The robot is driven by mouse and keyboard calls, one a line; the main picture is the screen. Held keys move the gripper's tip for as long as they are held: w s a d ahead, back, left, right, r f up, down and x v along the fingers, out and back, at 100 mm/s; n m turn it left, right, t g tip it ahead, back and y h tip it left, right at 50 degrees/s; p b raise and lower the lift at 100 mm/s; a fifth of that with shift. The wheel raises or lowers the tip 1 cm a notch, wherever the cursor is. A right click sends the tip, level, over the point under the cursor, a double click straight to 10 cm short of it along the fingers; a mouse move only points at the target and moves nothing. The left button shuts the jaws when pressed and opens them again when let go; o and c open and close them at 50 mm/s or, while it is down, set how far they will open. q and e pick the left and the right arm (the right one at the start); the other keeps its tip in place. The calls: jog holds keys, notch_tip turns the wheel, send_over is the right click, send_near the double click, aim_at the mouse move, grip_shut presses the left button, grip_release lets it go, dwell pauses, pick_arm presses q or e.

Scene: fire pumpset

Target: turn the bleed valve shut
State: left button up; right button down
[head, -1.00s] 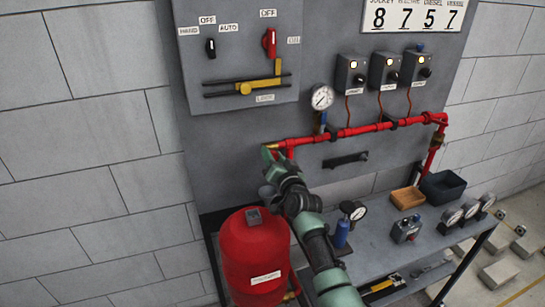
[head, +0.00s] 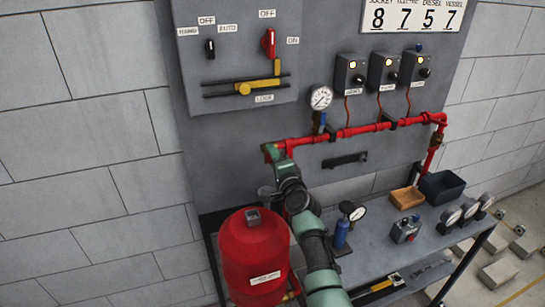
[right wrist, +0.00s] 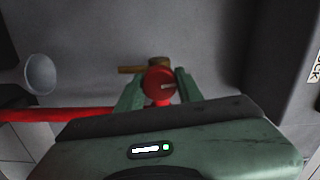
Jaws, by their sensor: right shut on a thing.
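The bleed valve is at the left end of the red pipe (head: 358,130) on the grey panel. In the right wrist view its round red knob (right wrist: 159,80) sits in front of a brass body (right wrist: 158,62), with a brass stub pointing left. My right gripper (head: 274,154) reaches up to it. Its two green fingers stand on either side of the red knob in the right wrist view (right wrist: 160,88), shut on it. In the head view the hand hides most of the valve. My left gripper is not in view.
A red tank (head: 254,250) stands below left of my right arm. A pressure gauge (head: 320,97) sits above the pipe.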

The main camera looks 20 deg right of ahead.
jog(key=shift+m, duration=0.6)
jog(key=shift+f, duration=0.1)
jog(key=c, duration=1)
grip_release()
jog(key=shift+o, duration=0.2)
